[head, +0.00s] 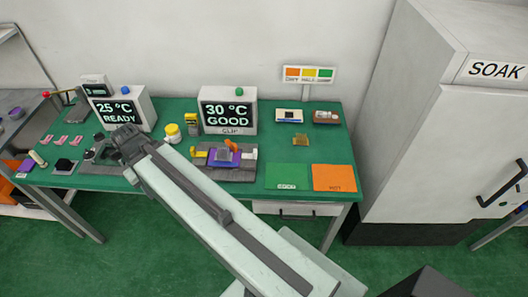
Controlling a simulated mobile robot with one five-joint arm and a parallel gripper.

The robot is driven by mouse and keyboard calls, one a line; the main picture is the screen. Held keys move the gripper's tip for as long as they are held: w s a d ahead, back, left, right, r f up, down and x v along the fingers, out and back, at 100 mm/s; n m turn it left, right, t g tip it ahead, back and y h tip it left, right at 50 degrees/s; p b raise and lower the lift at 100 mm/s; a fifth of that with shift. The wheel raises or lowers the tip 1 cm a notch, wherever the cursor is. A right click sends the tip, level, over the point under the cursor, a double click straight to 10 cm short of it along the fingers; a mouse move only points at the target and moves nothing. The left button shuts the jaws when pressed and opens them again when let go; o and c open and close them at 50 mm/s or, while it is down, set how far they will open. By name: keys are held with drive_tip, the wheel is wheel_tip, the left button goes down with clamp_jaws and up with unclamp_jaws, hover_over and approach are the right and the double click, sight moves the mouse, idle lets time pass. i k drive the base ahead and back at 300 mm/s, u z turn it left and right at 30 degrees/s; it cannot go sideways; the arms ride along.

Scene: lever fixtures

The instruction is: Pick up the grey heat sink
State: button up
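My arm crosses the green table from the lower right. My dark gripper (112,146) is at the table's left part, above or beside a dark grey fixture (95,156). Its fingertips are hidden or too small to tell, so I cannot see whether it is open or holds anything. A small dark block (63,164) sits on a grey pad to the left of my gripper. A grey block (222,154) sits in the clip fixture (237,174), right of my arm. I cannot tell for sure which of these is the grey heat sink.
Two display boxes stand at the back, reading 25 °C READY (117,112) and 30 °C GOOD (228,112). Yellow containers stand between them. Green (287,177) and orange (334,178) mats lie at the right. Pink parts (61,141) lie left. A SOAK cabinet (450,130) stands right.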

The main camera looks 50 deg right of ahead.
sight(226, 156)
drive_tip(key=z, duration=0.4)
drive_tip(key=k, duration=1.2)
drive_tip(key=u, duration=0.95)
drive_tip(key=i, duration=2.5)
drive_tip(key=z, duration=0.1)
